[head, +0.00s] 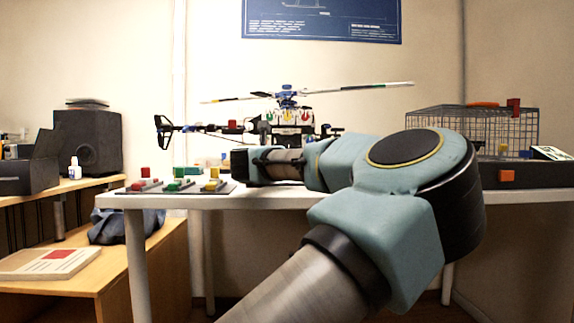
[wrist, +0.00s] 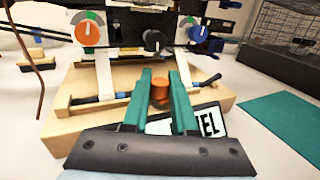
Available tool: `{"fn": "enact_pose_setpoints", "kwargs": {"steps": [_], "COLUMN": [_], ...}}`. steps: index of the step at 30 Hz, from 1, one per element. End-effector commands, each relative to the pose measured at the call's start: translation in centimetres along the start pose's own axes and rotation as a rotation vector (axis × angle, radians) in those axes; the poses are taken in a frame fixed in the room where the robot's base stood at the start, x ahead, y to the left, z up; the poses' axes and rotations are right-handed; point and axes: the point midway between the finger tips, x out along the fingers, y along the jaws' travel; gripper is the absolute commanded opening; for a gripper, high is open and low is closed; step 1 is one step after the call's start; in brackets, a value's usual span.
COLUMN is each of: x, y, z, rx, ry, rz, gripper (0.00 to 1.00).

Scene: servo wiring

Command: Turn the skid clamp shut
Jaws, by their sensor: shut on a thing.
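In the wrist view, a short orange-brown round knob (wrist: 160,91) stands on the light wooden stand (wrist: 75,125), between the skids of the model helicopter; I take it to be the skid clamp. The two green fingers of my gripper (wrist: 160,85) are on either side of it and shut on it. I cannot tell its turn angle. The helicopter (head: 288,116) also shows on the white table in the head view, where my arm hides the stand and the fingertips.
Orange (wrist: 88,34), black (wrist: 153,42) and blue (wrist: 198,34) knobs sit behind the fingers. A label plate (wrist: 207,123) lies by the right finger. A green mat (wrist: 280,120) is at right. A wire basket (head: 470,125) stands at the table's right.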

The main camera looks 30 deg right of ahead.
Motion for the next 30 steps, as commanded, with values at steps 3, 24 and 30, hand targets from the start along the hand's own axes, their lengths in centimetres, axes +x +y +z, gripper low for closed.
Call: {"fn": "enact_pose_setpoints", "kwargs": {"steps": [3,24,30], "x": [0.00,0.08,0.09], "y": [0.24,-0.03,-0.04], "z": [-0.04,0.18,0.21], "rx": [-0.001,0.001,0.001], "ry": [-0.002,-0.003,-0.003], "rz": [-0.072,-0.213,-0.213], "gripper": [0.00,0.00,0.30]}}
